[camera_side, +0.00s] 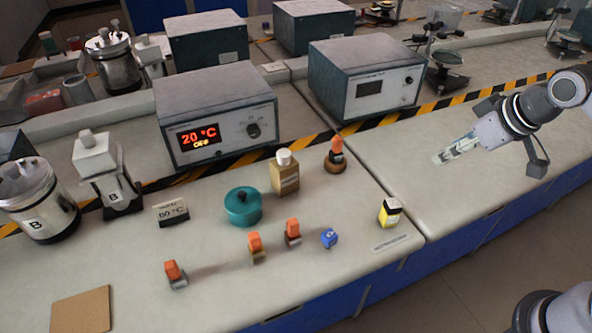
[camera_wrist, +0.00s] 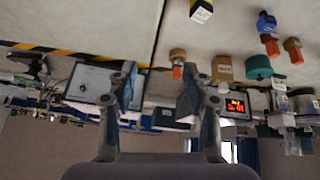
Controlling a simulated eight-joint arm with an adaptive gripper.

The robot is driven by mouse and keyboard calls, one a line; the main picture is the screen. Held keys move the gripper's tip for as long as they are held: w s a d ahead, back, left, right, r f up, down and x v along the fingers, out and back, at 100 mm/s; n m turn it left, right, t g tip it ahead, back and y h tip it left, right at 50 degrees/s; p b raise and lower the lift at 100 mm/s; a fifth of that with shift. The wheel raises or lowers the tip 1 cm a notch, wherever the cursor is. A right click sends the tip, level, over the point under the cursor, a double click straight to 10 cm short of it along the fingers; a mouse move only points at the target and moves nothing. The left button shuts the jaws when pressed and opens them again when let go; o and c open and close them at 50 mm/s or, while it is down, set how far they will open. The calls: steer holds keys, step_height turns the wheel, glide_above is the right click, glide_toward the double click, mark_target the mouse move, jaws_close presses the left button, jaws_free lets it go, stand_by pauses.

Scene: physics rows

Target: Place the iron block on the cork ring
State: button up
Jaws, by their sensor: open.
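The brown cork ring (camera_side: 334,166) lies on the bench in the side view, right of a tan bottle. A dark block with an orange top (camera_side: 336,148) stands on it. Three more orange-topped blocks stand in front: a grey one (camera_side: 178,281), a brass-coloured one (camera_side: 257,255) and a darker one (camera_side: 293,239). I cannot tell for certain which block is iron. My gripper (camera_side: 441,158) is open and empty, above the bench's right part, well apart from the ring. In the upside-down wrist view the ring (camera_wrist: 177,53) shows beyond the gripper's fingers (camera_wrist: 158,92).
A cork mat (camera_side: 82,311) lies front left. Grey instrument boxes (camera_side: 217,115) stand behind. The bench under my gripper is clear.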

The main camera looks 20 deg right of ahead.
steer(key=s+f, duration=0.1)
steer(key=s+f+m, duration=0.1)
steer(key=s+m+t, duration=0.1)
steer(key=shift+s+d+f, duration=0.15)
steer(key=shift+d+f, duration=0.15)
steer(key=shift+f, duration=0.1)
